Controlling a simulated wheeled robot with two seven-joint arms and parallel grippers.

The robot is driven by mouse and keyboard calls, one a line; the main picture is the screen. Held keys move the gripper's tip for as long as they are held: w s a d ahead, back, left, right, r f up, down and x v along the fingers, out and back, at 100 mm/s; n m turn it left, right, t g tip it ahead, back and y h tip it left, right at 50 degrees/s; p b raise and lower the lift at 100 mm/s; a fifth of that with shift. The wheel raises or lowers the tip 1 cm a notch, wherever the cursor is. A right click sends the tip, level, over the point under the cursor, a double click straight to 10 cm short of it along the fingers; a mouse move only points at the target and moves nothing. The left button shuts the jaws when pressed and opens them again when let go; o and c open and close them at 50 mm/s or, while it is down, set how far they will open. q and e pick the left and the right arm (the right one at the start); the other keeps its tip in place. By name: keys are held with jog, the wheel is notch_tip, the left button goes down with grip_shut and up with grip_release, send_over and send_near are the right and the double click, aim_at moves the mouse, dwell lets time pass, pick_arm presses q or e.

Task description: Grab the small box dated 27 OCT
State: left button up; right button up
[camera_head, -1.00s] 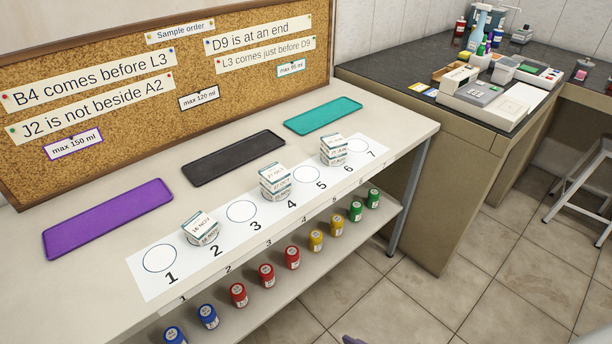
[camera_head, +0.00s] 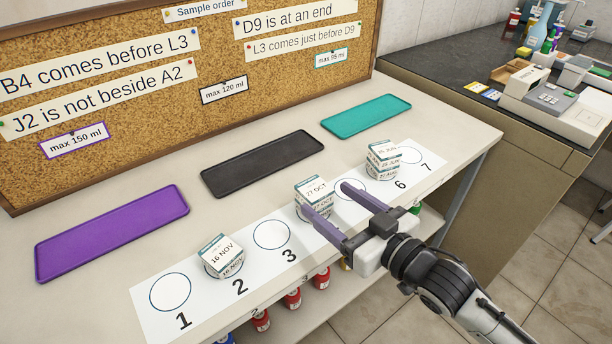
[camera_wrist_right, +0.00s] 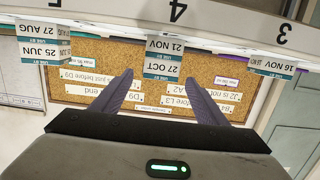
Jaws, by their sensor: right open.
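The small box dated 27 OCT (camera_head: 315,188) is on top of the stack at place 4 on the white numbered strip. In the upside-down right wrist view, the 27 OCT box (camera_wrist_right: 157,68) appears between my fingertips, with a 21 NOV box (camera_wrist_right: 165,46) beneath it. My right gripper (camera_head: 325,197) is open and empty, reaching toward this stack from the front right. One finger crosses in front of the stack and the other shows to its right. I cannot tell whether they touch it. The stack's lower part is partly hidden. My left gripper is not in view.
A 16 NOV box (camera_head: 220,253) stands at place 2. Another stack (camera_head: 383,160) stands near place 6, close to my right finger. Purple (camera_head: 112,232), black (camera_head: 262,163) and teal (camera_head: 366,116) trays lie behind, before the corkboard (camera_head: 215,120). Coloured bottles are on the lower shelf.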

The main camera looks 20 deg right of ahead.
aim_at(305, 181)
jog(key=x, duration=0.4)
jog(key=shift+w+a, duration=0.1)
jog(key=shift+w, duration=0.15)
jog(key=x, duration=0.4)
jog(key=shift+w+a+r, duration=0.15)
jog(key=shift+w+r, duration=0.1)
jog(key=shift+w, duration=0.25)
jog(key=shift+a, duration=0.1)
jog(key=c, duration=1.1)
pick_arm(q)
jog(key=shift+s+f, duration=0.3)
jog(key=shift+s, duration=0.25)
pick_arm(e)
jog(key=shift+c, duration=0.2)
